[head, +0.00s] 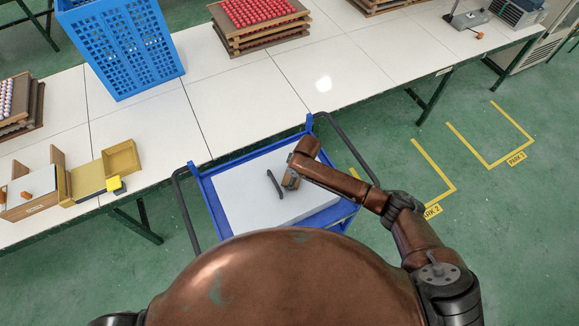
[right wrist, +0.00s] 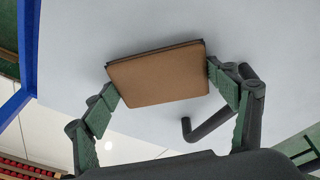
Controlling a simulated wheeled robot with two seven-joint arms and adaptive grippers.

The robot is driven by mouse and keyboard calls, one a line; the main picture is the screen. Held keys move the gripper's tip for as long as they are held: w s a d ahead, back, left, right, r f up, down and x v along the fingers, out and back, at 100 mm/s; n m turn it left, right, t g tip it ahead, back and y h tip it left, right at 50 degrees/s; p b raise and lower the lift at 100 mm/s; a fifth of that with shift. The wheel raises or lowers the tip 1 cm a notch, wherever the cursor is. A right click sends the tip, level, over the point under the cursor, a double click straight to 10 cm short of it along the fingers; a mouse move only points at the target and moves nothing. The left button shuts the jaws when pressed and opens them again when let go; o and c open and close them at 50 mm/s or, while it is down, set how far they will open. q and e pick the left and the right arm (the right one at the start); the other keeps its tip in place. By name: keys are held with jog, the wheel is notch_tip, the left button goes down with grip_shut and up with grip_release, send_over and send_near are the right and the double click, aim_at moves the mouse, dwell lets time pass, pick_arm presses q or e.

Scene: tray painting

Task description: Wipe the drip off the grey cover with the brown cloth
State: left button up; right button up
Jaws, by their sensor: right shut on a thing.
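The grey cover (head: 245,200) lies flat in a blue-framed cart in front of me. It fills much of the right wrist view (right wrist: 75,45). My right gripper (right wrist: 160,80) is shut on the brown cloth (right wrist: 158,77), a flat folded pad held between its two fingers. In the head view my right gripper (head: 280,188) is over the middle of the cover; the cloth cannot be made out there. I cannot tell whether the cloth touches the cover. No drip shows on the visible part of the cover; the arm and cloth hide some of it. My left gripper is out of view.
The blue cart rim (head: 212,205) and dark handles (head: 345,140) surround the cover. A long white table (head: 240,110) stands behind, with a blue crate (head: 120,45), a rack of red pieces (head: 258,14) and a yellow box (head: 121,158). Green floor is free at right.

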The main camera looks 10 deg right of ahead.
jog(key=shift+s+a, duration=0.2)
jog(key=shift+a, duration=0.3)
notch_tip(320, 180, up, 3)
jog(key=p, duration=0.2)
jog(key=shift+r+p, duration=0.1)
jog(key=shift+p, duration=0.25)
jog(key=shift+r+p, duration=0.7)
jog(key=shift+p, duration=0.1)
jog(key=shift+r+p, duration=0.7)
jog(key=shift+r, duration=1.05)
